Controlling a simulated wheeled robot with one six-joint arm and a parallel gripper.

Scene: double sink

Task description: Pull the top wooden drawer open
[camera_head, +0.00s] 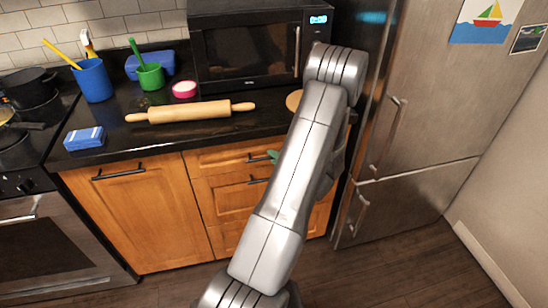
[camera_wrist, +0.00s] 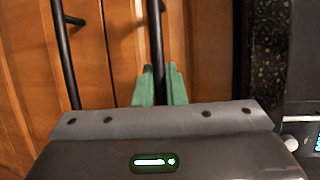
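The top wooden drawer (camera_head: 215,160) is under the dark counter, left of my arm, and its front looks flush with the cabinet. Its black bar handle (camera_wrist: 158,40) runs between the green fingers of my gripper (camera_wrist: 159,88) in the wrist view. The fingers sit close against both sides of the bar, so my gripper looks shut on it. In the head view my green fingertips (camera_head: 273,157) show at the handle's right part, and my arm hides the rest of the drawer's right side.
A second drawer handle (camera_wrist: 66,50) lies below. A cabinet door (camera_head: 130,215) is at left, the fridge (camera_head: 425,130) at right. A rolling pin (camera_head: 190,112) lies on the counter (camera_head: 230,130). The floor in front is clear.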

